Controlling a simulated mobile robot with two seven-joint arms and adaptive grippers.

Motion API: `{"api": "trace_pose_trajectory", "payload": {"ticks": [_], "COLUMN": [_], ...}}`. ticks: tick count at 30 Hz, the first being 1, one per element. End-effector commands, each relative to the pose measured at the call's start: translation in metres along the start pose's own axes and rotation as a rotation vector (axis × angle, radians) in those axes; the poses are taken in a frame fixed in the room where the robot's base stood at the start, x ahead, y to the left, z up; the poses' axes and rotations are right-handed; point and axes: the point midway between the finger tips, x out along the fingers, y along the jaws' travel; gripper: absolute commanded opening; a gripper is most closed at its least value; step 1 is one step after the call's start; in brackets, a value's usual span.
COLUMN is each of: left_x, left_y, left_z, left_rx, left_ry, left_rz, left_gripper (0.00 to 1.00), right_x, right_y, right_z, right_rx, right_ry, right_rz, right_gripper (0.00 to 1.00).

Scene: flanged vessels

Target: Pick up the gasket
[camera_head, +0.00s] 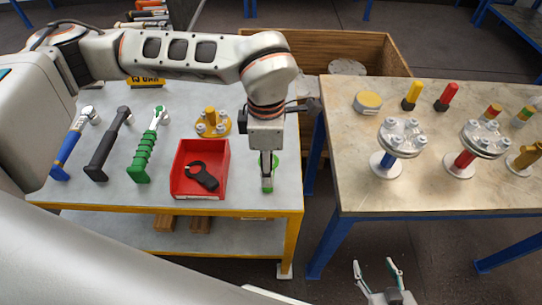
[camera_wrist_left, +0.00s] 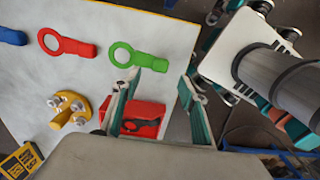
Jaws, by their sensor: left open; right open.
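Several flat ring gaskets with handles lie on the left table. A green one (camera_wrist_left: 134,57) and a red one (camera_wrist_left: 66,43) show in the left wrist view, with part of a blue one (camera_wrist_left: 12,37). A black ring with a handle (camera_head: 202,177) lies in a red tray (camera_head: 186,149). My left gripper (camera_head: 267,187) points down over the green gasket and mostly hides it in the head view. Its fingers (camera_wrist_left: 162,75) are open and empty, near the green gasket's handle. My right gripper (camera_head: 376,266) is open and empty, low in front of the right table.
Blue, black and green (camera_head: 146,146) wrenches lie on the left table (camera_head: 105,192). A yellow flange (camera_head: 212,123) stands behind the tray. The right table (camera_head: 350,145) holds flanged vessels (camera_head: 402,138) and coloured pegs. A gap separates the tables, with a wooden crate (camera_head: 393,57) behind.

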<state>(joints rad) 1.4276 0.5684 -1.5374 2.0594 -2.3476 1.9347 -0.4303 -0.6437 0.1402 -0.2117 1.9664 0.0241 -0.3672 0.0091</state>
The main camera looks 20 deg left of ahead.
Motion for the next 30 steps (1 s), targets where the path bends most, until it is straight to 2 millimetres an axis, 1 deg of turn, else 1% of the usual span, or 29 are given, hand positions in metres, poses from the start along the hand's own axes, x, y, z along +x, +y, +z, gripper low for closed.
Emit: {"api": "trace_pose_trajectory", "payload": {"ticks": [1, 3, 6, 12, 15, 18, 24, 26, 27, 28, 30], "left_x": [0.006, 0.013, 0.023, 0.052, 0.062, 0.066, 0.066, 0.066, 0.066, 0.066, 0.066], "left_y": [-0.001, -0.001, 0.0, 0.001, 0.001, 0.002, 0.002, 0.002, 0.002, 0.002, 0.002], "left_z": [0.0, 0.0, 0.0, 0.001, 0.001, 0.001, 0.001, 0.001, 0.001, 0.001, 0.001], "left_rx": [0.0, 0.0, 0.0, 0.0, 0.002, 0.002, 0.002, 0.001, 0.001, 0.001, 0.001], "left_ry": [0.001, 0.001, 0.0, 0.001, 0.0, -0.001, -0.001, -0.001, -0.001, -0.001, -0.001], "left_rz": [-0.002, -0.003, -0.002, -0.003, -0.002, 0.0, 0.0, 0.0, 0.0, 0.0, 0.0], "left_gripper": [0.43, 0.43, 0.43, 0.43, 0.43, 0.43, 0.43, 0.27, 0.17, 0.09, 0.08], "right_x": [-0.002, -0.003, -0.004, -0.003, -0.003, -0.002, -0.003, -0.003, -0.003, -0.003, -0.003], "right_y": [-0.002, -0.003, -0.004, -0.002, -0.002, -0.001, -0.001, -0.001, -0.001, -0.001, -0.001], "right_z": [0.004, 0.009, 0.012, 0.006, 0.003, 0.0, -0.002, -0.002, -0.002, -0.002, -0.002], "right_rx": [0.001, 0.002, 0.002, 0.001, 0.0, 0.0, 0.0, 0.0, 0.0, 0.0, 0.001], "right_ry": [-0.007, -0.015, -0.022, -0.016, -0.01, -0.005, -0.001, -0.001, -0.001, -0.001, -0.001], "right_rz": [-0.002, -0.004, -0.006, -0.004, -0.003, -0.002, -0.001, -0.001, -0.001, -0.001, -0.001], "right_gripper": [0.56, 0.56, 0.56, 0.56, 0.56, 0.56, 0.56, 0.56, 0.56, 0.56, 0.56]}}
